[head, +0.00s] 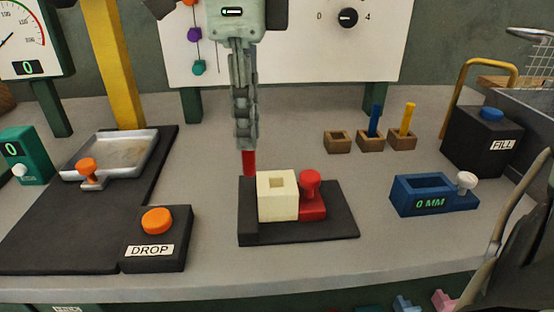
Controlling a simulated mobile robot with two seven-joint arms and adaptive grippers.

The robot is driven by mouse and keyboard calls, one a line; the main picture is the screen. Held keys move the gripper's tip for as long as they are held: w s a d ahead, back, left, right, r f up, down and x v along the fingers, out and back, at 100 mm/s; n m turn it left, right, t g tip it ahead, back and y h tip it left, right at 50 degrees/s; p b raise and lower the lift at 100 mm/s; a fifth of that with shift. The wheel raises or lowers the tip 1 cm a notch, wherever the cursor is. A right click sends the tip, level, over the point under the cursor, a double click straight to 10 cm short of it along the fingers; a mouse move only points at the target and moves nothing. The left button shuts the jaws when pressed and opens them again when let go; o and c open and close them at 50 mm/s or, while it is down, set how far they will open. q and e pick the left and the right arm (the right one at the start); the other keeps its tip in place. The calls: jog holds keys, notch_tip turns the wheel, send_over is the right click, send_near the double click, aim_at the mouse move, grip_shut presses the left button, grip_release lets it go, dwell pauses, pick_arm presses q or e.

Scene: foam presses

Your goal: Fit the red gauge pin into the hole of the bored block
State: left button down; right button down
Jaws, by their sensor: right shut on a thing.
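The red gauge pin (249,163) hangs upright below my right gripper (246,145), which is shut on its upper part. The bored block (278,203) is cream-coloured and has a square hole in its top. It sits on a black base plate (335,228). In the head view the pin shows behind and to the left of the hole, apart from it. The pin's lower end is close to the block's back left corner in the picture; its exact height and depth are hard to tell. My left gripper is not in view.
A red knobbed clamp (312,200) stands at the block's right side. Left are a DROP button box (155,252) and a metal tray (110,160). Right are small wooden holders (337,142), a blue 0 MM gauge block (425,204) and a black FILL box (482,143).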

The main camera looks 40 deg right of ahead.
jog(key=d+f, duration=0.2)
jog(key=s+d+f, duration=0.1)
jog(key=f, duration=0.2)
jog(key=shift+d, duration=0.4)
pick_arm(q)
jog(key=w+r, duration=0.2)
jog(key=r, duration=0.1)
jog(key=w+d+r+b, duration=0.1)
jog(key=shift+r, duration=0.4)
pick_arm(e)
jog(key=shift+f, duration=0.65)
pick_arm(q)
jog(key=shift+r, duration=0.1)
pick_arm(e)
jog(key=shift+f, duration=0.1)
jog(key=shift+b, duration=0.3)
jog(key=c, duration=1.5)
grip_release()
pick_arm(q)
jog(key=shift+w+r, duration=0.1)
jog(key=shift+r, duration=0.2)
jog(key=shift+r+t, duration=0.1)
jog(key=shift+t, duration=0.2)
